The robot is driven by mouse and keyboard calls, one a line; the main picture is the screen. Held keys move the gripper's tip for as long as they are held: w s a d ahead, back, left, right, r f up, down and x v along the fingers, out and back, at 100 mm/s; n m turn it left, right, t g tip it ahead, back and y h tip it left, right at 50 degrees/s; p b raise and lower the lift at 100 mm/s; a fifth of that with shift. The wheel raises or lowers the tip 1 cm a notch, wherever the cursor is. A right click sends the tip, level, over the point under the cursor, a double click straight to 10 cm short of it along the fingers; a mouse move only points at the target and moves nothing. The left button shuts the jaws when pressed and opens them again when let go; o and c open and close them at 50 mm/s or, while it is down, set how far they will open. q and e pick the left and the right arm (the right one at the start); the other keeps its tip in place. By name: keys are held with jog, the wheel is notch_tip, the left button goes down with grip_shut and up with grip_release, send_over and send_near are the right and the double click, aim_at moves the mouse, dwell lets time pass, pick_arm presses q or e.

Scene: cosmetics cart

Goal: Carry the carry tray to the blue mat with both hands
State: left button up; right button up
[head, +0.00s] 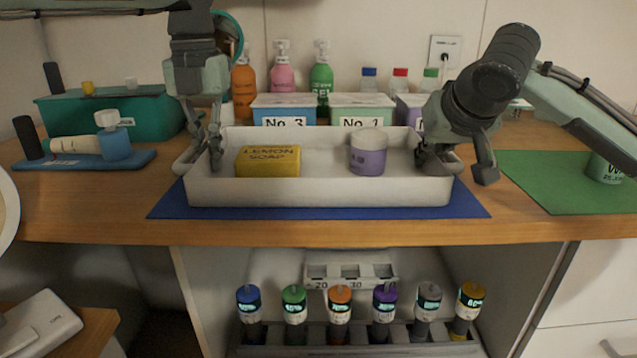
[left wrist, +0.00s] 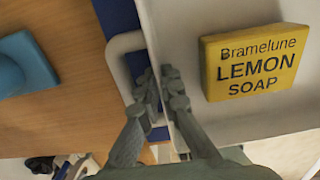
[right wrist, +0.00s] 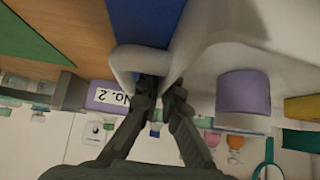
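The white carry tray (head: 320,194) is level over the blue mat (head: 165,209), whose margins show at its left, right and front. I see no clear gap under the tray, but contact is hard to judge. In the tray lie a yellow lemon soap (head: 267,162) and a purple jar (head: 368,155). My left gripper (head: 215,150) closes over the tray's left wall, one finger inside, one between wall and handle; this also shows in the left wrist view (left wrist: 160,80). My right gripper (head: 432,158) pinches the right wall likewise, seen in the right wrist view (right wrist: 162,90).
Lidded boxes (head: 284,103) and pump bottles (head: 321,75) stand close behind the tray. A blue stand (head: 85,160) with tubes is at left, a green mat (head: 560,180) at right. The counter's front edge (head: 330,233) is just ahead of the blue mat.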

aim_at(448, 171)
pick_arm(q)
jog(key=o, duration=0.4)
jog(key=shift+r, duration=0.15)
pick_arm(e)
jog(key=o, duration=0.4)
jog(key=shift+r, duration=0.1)
pick_arm(q)
notch_tip(448, 171, up, 8)
jog(key=shift+f, duration=0.15)
pick_arm(e)
jog(key=shift+s+r, duration=0.15)
jog(key=v, duration=1.1)
jog(key=shift+s+r, duration=0.2)
jog(key=shift+s, duration=0.05)
pick_arm(q)
jog(key=shift+s, duration=0.1)
